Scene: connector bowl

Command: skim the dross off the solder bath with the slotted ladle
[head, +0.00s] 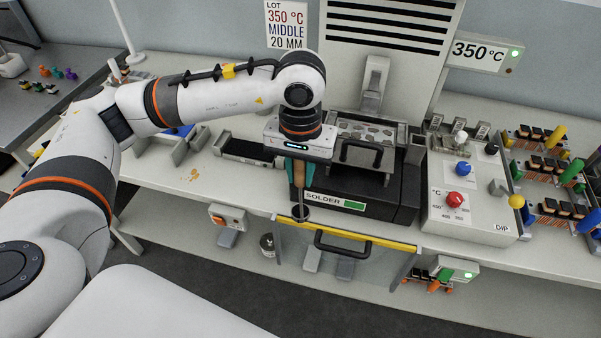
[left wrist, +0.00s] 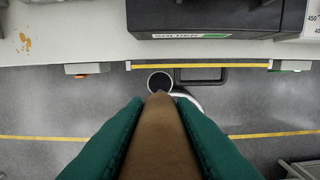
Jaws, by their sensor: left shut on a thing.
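The solder bath (head: 340,200) is a black box labelled SOLDER at the bench's front; pale flakes of dross (head: 372,130) show in its grey-rimmed top, behind a black handle. My left gripper (head: 298,175), with teal fingers, is shut on the brown handle of the slotted ladle (left wrist: 160,140). The ladle hangs down in front of the bath's left part, its round dark bowl (head: 301,213) near the bench's front edge. The bowl also shows in the left wrist view (left wrist: 160,83), where its slots cannot be made out. My right gripper is not in view.
A clear shield with a yellow top bar (head: 345,233) and black handle stands at the bench front. A control box (head: 465,200) with red and blue knobs is right of the bath. An open dark tray (head: 250,150) is left. A sign reads 350 °C, MIDDLE, 20 MM.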

